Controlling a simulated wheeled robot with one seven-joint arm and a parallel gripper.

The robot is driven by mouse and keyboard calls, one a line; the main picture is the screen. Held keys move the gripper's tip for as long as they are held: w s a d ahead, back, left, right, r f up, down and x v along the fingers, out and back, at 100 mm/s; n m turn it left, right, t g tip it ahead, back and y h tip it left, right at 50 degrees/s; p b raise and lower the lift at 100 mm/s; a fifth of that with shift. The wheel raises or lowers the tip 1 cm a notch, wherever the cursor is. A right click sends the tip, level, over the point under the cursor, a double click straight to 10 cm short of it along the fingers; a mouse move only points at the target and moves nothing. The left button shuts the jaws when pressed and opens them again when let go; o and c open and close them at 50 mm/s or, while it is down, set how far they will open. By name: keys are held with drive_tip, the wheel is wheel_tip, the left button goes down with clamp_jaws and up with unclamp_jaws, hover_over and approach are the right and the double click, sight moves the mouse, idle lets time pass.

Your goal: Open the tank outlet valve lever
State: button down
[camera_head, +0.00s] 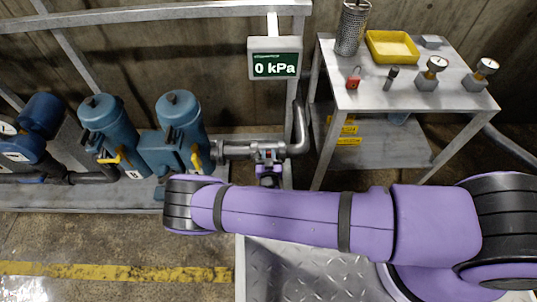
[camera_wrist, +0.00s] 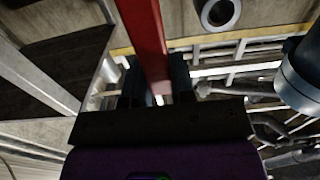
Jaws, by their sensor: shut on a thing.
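The red lever (camera_wrist: 144,35) runs down from the top of the wrist view and passes between the two dark fingers of my gripper (camera_wrist: 155,68). My gripper is shut on this lever. In the head view a small red part, which looks like the same valve lever (camera_head: 268,154), shows on the grey pipe (camera_head: 238,149) below the pressure display. The end of my gripper (camera_head: 268,172) is just beneath it, partly hidden behind my purple arm. The lever's exact angle to the pipe is hard to tell.
Two blue housings (camera_head: 104,125) (camera_head: 180,118) with yellow handles stand left of the valve. A display (camera_head: 275,64) reads 0 kPa. A metal table (camera_head: 400,97) at right holds a yellow tray (camera_head: 392,47), gauges, a red padlock and a mesh cylinder (camera_head: 352,28).

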drive_tip(key=shift+a+f+n, duration=0.2)
drive_tip(key=shift+a+n, duration=1.25)
drive_tip(key=shift+n, duration=0.05)
drive_tip(key=c, duration=1)
unclamp_jaws()
drive_tip(key=shift+o, duration=0.2)
